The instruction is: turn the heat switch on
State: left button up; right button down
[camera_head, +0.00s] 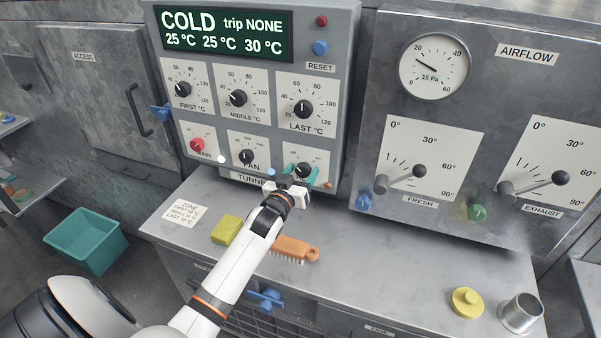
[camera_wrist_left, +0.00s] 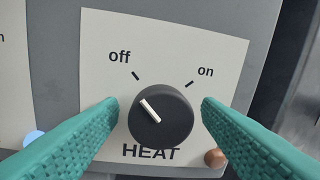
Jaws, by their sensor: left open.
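The heat switch is a round black knob (camera_wrist_left: 161,118) on a pale plate marked off and on, with HEAT below it. Its white pointer line points up and left, towards the off mark. My left gripper (camera_wrist_left: 160,112) is open, with one teal finger on each side of the knob in the left wrist view. I cannot tell whether the fingers touch it. In the head view my left gripper (camera_head: 299,172) is at the lower right of the control panel (camera_head: 334,85) and hides most of the switch. My right gripper is not in view.
The display (camera_head: 222,34) reads COLD, trip NONE. A FAN knob (camera_head: 246,156) and a red knob (camera_head: 196,145) are to the left. A yellow sponge (camera_head: 226,230) and an orange brush (camera_head: 294,249) lie on the ledge below. The airflow panel (camera_head: 440,225) stands at the right.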

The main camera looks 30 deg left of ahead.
pick_arm(q)
jog(key=c, duration=1)
jog(key=shift+m, duration=0.3)
jog(key=m+p, duration=0.1)
jog(key=m, duration=0.1)
jog(key=shift+m+p, duration=0.3)
jog(key=shift+m, duration=0.1)
jog(key=m+p, duration=0.1)
jog(key=m, duration=0.3)
jog(key=shift+d+g, duration=0.1)
jog(key=shift+g, duration=0.2)
jog(key=m, duration=0.4)
jog(key=shift+m+y+p, duration=0.3)
jog(key=shift+m+y, duration=0.1)
jog(key=m, duration=0.4)
jog(key=shift+m, duration=0.3)
jog(key=shift+f+g+y, duration=0.1)
jog(key=shift+g+y, duration=0.2)
